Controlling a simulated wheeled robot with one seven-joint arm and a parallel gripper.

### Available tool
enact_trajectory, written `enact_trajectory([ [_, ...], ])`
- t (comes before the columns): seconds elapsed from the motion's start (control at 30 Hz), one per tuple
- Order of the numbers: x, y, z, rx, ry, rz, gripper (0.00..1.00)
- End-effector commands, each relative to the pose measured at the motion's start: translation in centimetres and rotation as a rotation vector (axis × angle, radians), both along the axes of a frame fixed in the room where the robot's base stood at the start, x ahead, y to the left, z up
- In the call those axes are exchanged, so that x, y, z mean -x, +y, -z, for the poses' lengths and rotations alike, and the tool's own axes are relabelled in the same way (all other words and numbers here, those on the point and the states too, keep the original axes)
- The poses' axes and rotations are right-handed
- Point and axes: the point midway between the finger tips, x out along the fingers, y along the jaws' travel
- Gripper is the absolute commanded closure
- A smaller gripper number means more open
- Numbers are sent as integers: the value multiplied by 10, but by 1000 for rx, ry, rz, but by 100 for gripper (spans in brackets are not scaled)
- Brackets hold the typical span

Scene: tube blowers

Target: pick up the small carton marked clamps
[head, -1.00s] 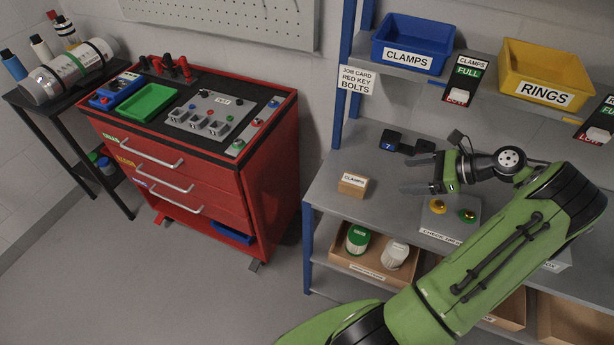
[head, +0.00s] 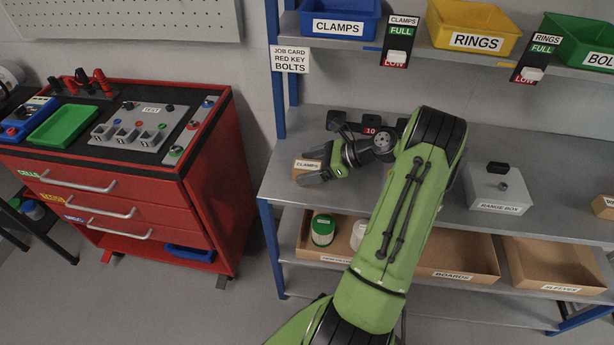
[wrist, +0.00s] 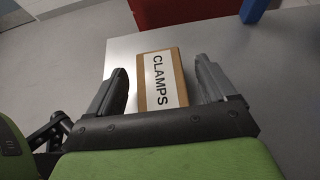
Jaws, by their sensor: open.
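The small carton marked clamps (wrist: 161,80) is a brown box with a white label, resting on the grey bench top. In the wrist view it lies between the two dark fingers of my gripper (wrist: 163,85), with a gap on each side, the right one seeming wider. In the head view the carton (head: 306,168) is at the bench's left end, partly hidden by my gripper (head: 318,171). My gripper is open and holds nothing.
A blue CLAMPS bin (head: 339,20) and a yellow RINGS bin (head: 474,28) stand on the upper shelf. A blue post (head: 275,80) rises at the bench's left. A grey range box (head: 500,188) stands to the right. A red tool cabinet (head: 212,175) is at the left.

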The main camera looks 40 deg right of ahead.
Motion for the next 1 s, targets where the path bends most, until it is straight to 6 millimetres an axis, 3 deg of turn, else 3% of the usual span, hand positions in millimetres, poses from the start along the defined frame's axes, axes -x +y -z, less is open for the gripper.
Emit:
enact_trajectory([
  [0.27, -5, 4, 2, 1, 0, 2, 16],
  [0.63, -5, 4, 2, 1, 0, 2, 73],
  [0.87, -5, 3, 0, 1, -1, 1, 75],
  [1.0, -5, 3, -24, 3, -1, 2, 75],
])
